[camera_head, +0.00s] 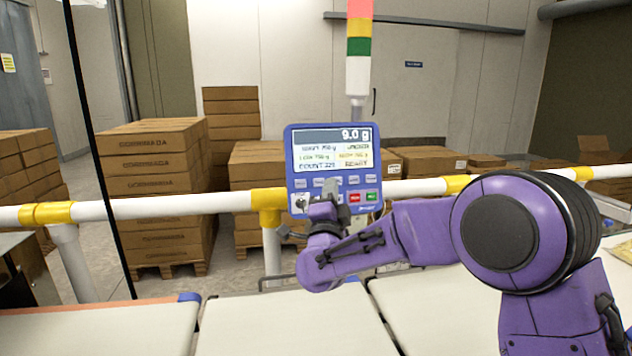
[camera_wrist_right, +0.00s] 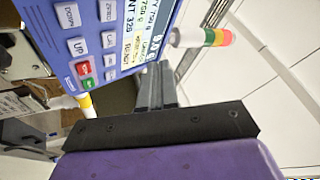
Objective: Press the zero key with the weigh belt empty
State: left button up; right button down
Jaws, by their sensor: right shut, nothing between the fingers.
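The blue weigh terminal (camera_head: 378,140) stands on a post behind the belts. Its screen (camera_head: 333,150) reads 9.0 g in the head view. Its keys, with a red and a green one, also show on the terminal in the wrist view (camera_wrist_right: 131,50); one small grey key (camera_wrist_right: 107,11) seems to be labelled zero. My right gripper (camera_head: 331,187) is shut and empty, its tips in front of the key rows. In the wrist view the shut fingers (camera_wrist_right: 155,75) reach toward the panel; contact cannot be told. The middle belt (camera_head: 290,325) looks bare where visible. My left gripper is out of view.
A white and yellow rail (camera_head: 180,206) runs behind the belts. A signal tower (camera_head: 358,60) rises behind the terminal. Stacked cartons (camera_head: 155,185) stand beyond the rail. The left belt (camera_head: 100,328) and right belt (camera_head: 425,300) flank the middle one. A yellowish item (camera_head: 621,250) lies at the right edge.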

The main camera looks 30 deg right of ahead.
aim_at(319, 182)
jog(key=w+d+f, duration=0.2)
jog(key=w, duration=0.6)
jog(key=shift+f, duration=0.2)
jog(key=shift+w, duration=0.1)
dwell(1.9)
jog(key=shift+w+f+b, duration=0.15)
jog(key=shift+w+b, duration=0.2)
jog(key=shift+w+d, duration=0.15)
jog(key=shift+w, duration=0.2)
dwell(0.5)
jog(key=shift+s, duration=0.15)
jog(key=shift+s+a+b, duration=0.2)
jog(key=shift+s+b, duration=0.1)
jog(key=shift+s, duration=0.35)
